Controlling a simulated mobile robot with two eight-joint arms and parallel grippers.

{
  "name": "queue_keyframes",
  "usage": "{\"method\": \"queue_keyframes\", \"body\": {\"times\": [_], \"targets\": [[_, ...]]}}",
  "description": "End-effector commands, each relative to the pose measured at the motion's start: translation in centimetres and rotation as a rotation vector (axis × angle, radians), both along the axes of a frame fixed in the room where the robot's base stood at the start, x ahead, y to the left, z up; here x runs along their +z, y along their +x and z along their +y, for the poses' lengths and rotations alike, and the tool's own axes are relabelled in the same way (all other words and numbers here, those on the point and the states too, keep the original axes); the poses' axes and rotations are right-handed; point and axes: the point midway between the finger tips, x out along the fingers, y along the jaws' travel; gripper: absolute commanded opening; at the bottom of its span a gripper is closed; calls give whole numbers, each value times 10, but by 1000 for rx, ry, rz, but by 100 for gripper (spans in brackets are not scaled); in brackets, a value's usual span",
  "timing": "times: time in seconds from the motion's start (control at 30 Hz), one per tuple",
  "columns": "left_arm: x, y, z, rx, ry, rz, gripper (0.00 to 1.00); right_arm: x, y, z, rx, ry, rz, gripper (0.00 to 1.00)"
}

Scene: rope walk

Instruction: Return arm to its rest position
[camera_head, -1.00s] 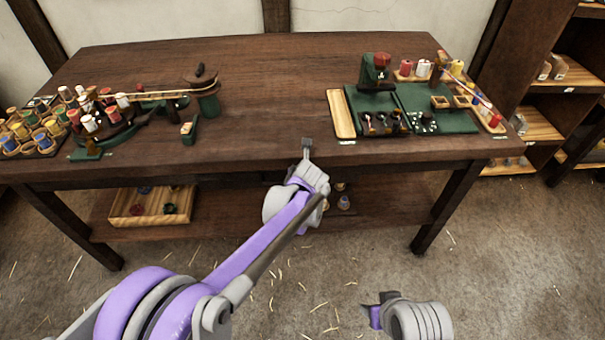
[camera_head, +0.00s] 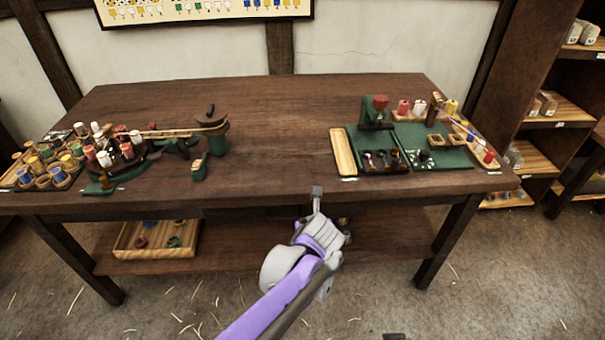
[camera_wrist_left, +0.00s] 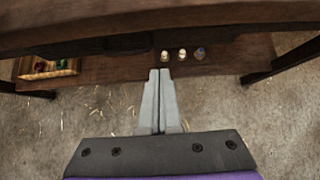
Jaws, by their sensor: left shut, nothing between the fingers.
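My left gripper (camera_head: 317,193) is in front of the workbench's front edge, near the middle. The arm reaches up to it from the bottom of the head view. In the left wrist view its two grey fingers (camera_wrist_left: 160,74) are together with nothing between them. The fingers point toward the bench's lower shelf and stand apart from it. Of my right arm only a small dark tip (camera_head: 395,336) shows at the bottom edge of the head view. Its jaws cannot be made out.
The wooden workbench (camera_head: 270,130) is bare in its middle. Thread spools (camera_head: 55,172) and a green stand with cord (camera_head: 212,128) are at left. A green mat (camera_head: 440,146) with tools is at right. An open tray (camera_head: 128,252) lies on the lower shelf. Shelving (camera_head: 555,110) stands right.

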Motion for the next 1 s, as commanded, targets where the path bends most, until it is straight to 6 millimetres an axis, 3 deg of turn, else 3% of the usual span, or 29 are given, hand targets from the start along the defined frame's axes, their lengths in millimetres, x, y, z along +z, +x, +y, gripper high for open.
{"method": "queue_keyframes", "body": {"times": [0.17,0.27,0.37,0.5,0.7,0.83,1.0], "targets": [[1,-2,5,23,-17,4,0,0,0,0,0,0,0,53],[3,-12,26,136,-106,24,0,0,0,0,0,0,0,53],[6,-35,64,363,-285,57,0,0,0,0,0,0,0,53],[5,-85,124,803,-608,99,0,0,0,0,0,0,0,53],[-5,-167,186,1463,-1059,114,0,0,0,0,0,0,0,53],[-18,-217,210,1864,-1314,91,0,0,0,0,0,0,0,53],[-36,-270,226,2297,-1573,43,0,0,0,0,0,0,0,53]]}}
